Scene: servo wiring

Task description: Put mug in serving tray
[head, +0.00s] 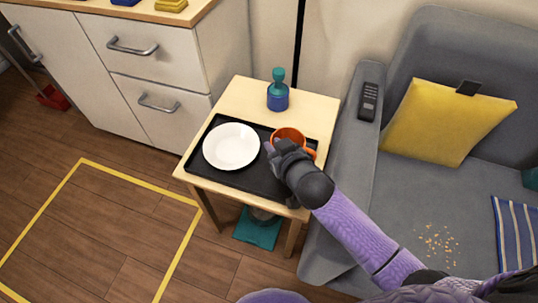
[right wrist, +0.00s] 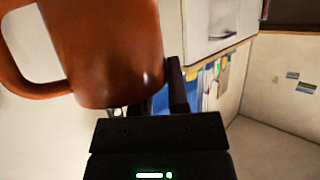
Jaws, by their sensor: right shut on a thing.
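The orange mug (head: 289,134) is over the right back part of the black serving tray (head: 238,181) on the small wooden side table. My right gripper (head: 275,149) is shut on the mug from its near left side and hides part of it. The mug's handle points right. In the right wrist view the mug (right wrist: 108,50) fills the upper left, with its handle at the left, and a dark finger stands beside it. I cannot tell whether the mug's base touches the tray. My left gripper is not in view.
A white plate (head: 231,146) sits in the tray's left part. A blue-and-teal bottle (head: 278,92) stands on the table (head: 240,95) behind the tray. The grey sofa (head: 352,165), with a remote (head: 369,101) on its arm, is close on the right.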

